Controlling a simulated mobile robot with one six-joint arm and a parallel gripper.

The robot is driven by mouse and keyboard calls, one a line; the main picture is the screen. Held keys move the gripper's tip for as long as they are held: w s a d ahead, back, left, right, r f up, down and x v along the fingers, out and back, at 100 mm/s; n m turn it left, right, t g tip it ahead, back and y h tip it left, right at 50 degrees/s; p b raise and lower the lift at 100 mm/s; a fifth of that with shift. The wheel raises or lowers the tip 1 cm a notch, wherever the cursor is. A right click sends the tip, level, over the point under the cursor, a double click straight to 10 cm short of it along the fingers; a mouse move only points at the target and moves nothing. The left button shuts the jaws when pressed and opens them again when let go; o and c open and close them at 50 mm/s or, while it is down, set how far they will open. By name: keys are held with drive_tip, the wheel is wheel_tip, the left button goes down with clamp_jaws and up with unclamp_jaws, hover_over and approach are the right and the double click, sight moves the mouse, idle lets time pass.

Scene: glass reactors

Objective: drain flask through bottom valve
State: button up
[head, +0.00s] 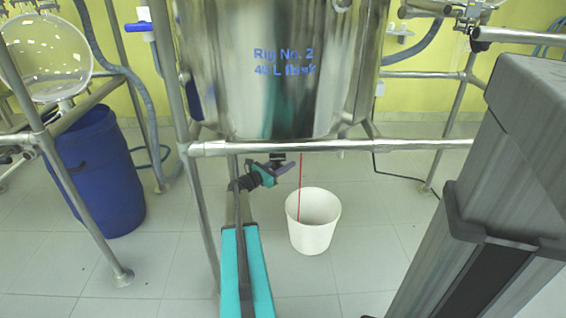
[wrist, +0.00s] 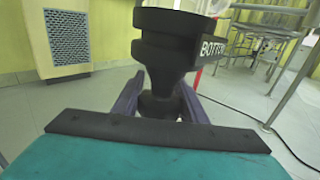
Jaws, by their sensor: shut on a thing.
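A large shiny steel vessel (head: 275,75) marked "Rig No. 2" and "40 L flask" hangs in a tube frame. My gripper (head: 283,168) is under the vessel at its bottom valve. The black valve body (wrist: 170,45), with a label starting "BOTTE", fills the upper middle of the wrist view. The gripper's fingers (wrist: 160,103) are on both sides of the lower valve part and shut on it. A thin red stream (head: 300,178) runs down from below the vessel into a white bucket (head: 313,238) on the floor. The bucket's inner bottom is hidden.
A horizontal frame bar (head: 400,144) crosses in front, just above the gripper. A blue drum (head: 100,180) stands at the left under a round glass flask (head: 45,58). A cable (head: 405,177) lies on the floor. The tiled floor around the bucket is clear.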

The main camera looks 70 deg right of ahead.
drive_tip(key=shift+s+a+m+g+y+b, duration=0.35)
drive_tip(key=shift+m+g+y+b, duration=0.2)
drive_tip(key=shift+m+g+y, duration=1.15)
drive_tip(key=shift+s+a+m+g+y+b, duration=0.45)
drive_tip(key=shift+m+g+y, duration=0.9)
drive_tip(key=shift+y, duration=0.55)
drive_tip(key=shift+s+a+m+g+y+b, duration=0.3)
drive_tip(key=shift+m+g+y+b, duration=0.3)
drive_tip(key=shift+m+g+y, duration=1.05)
drive_tip(key=shift+s, duration=0.1)
drive_tip(key=o, duration=1.1)
drive_tip(key=shift+c, duration=0.2)
drive_tip(key=shift+w, duration=0.2)
